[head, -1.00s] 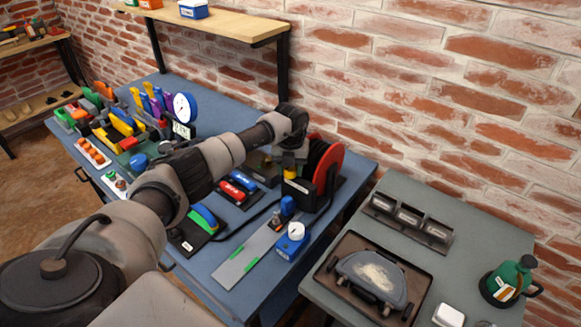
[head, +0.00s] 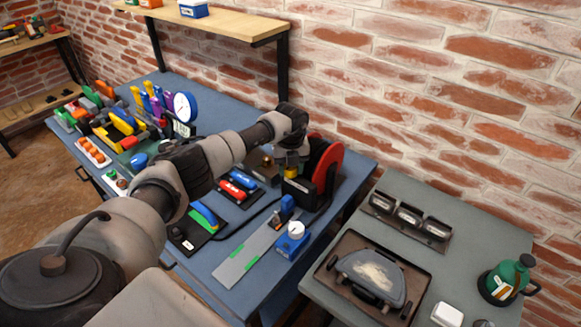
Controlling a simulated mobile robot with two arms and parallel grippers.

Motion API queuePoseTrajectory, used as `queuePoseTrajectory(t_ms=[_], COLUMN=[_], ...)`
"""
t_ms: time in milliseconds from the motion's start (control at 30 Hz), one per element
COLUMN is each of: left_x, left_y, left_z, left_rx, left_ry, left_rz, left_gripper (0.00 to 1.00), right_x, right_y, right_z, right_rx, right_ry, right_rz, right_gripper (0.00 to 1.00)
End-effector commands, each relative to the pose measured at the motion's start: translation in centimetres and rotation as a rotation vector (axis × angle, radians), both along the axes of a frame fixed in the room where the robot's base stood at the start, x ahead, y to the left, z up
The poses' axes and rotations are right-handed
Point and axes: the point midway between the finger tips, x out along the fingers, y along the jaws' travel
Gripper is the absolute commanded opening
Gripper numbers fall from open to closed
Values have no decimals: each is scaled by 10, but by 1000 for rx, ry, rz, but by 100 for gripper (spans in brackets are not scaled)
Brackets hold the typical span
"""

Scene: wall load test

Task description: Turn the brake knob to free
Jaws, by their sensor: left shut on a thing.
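The brake knob looks to be the small yellow part (head: 291,172) beside the red reel (head: 329,165), on a black block (head: 298,191) near the right end of the blue bench. My left gripper (head: 290,157) points down at it from above and is shut on it. The fingers and my wrist hide most of the knob, so I cannot read which way it is turned. My right gripper is not in view.
A grey table (head: 480,235) stands at the right. The brick wall is close behind the reel.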

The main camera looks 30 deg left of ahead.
Motion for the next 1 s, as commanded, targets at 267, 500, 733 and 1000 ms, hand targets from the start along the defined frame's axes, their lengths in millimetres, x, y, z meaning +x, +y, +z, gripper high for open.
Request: queuePoseTrajectory(t_ms=[267,500,733,1000], left_x=[0,0,1,1], left_y=[0,0,1,1], left_z=[1,2,31,84], left_rx=[0,0,0,0], left_ry=[-1,-1,-5,-4], left_rz=[1,0,-1,1], left_gripper=[70,70,70,70], right_x=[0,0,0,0], right_y=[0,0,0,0], right_z=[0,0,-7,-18], right_rx=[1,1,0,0], right_ry=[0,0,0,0], right_rz=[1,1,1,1], right_gripper=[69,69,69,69])
